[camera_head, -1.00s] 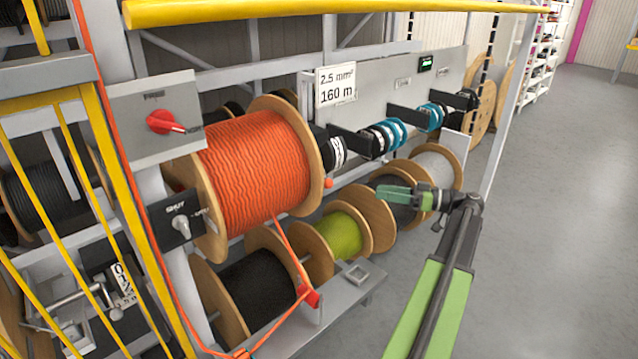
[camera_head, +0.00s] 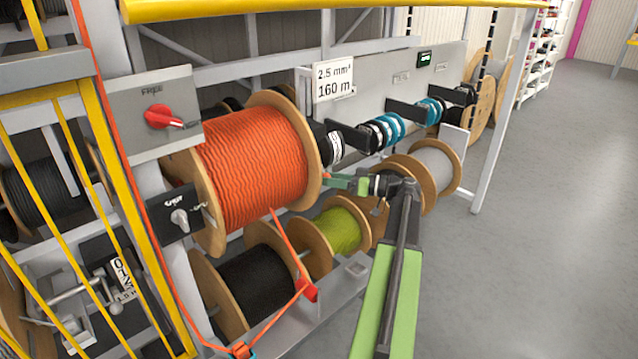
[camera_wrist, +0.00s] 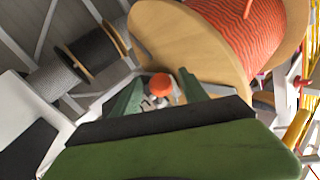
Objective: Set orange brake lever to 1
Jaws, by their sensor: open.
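An orange ball knob (camera_wrist: 160,86), which looks like the end of the orange brake lever, shows in the wrist view between my open fingers, with grey metal parts below it. I cannot tell whether the fingers touch it. My gripper (camera_wrist: 159,77) holds nothing that I can see. In the head view my gripper (camera_head: 333,181) is at the right flange of the orange cable reel (camera_head: 255,165), and it largely hides the knob there. The reel also fills the upper right of the wrist view (camera_wrist: 255,35). The lever's setting marks are not readable.
A red rotary handle (camera_head: 163,116) sits on a grey panel marked FREE, left of the reel. A grey switch (camera_head: 180,218) is below it. Black (camera_head: 258,285), yellow-green (camera_head: 340,232) and grey (camera_head: 432,168) reels stand nearby. The floor at right is clear.

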